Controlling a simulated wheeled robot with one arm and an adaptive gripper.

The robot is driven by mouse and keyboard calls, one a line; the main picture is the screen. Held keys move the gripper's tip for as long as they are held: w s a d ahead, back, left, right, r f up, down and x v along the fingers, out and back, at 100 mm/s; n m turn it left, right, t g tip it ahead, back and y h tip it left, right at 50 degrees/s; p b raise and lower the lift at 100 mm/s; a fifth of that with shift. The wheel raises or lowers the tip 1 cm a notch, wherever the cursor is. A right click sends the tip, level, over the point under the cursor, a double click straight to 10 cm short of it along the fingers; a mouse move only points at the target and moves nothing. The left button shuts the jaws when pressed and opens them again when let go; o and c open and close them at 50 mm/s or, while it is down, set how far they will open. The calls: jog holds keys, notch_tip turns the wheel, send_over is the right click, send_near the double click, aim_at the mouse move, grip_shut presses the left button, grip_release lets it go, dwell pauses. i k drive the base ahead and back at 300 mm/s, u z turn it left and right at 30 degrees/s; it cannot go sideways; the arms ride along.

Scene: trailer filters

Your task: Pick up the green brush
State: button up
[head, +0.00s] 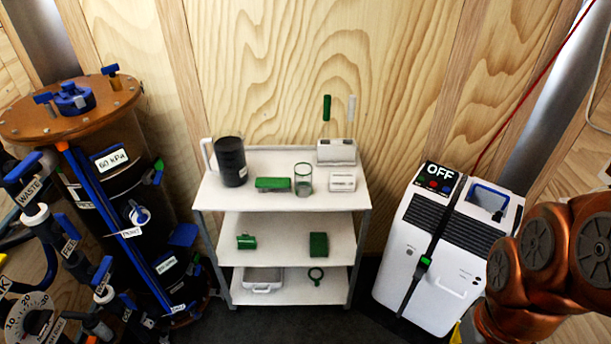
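The top shelf of the white cart (225,196) bears a low green block-shaped item (272,184) that may be the green brush; its bristles cannot be made out. Other green items are a block (318,245) and a mug-like item (246,242) on the middle shelf. My copper arm is at the right edge; my gripper is not in view.
The top shelf also holds a black pitcher (231,163), a clear glass (303,180) and white boxes (336,151). A white tray (263,280) is on the bottom shelf. A white machine marked OFF (420,240) stands right; a dark tank with valves (110,200) stands left.

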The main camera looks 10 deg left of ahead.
aim_at(261, 182)
jog(key=i, duration=1.1)
jog(key=u, duration=2.85)
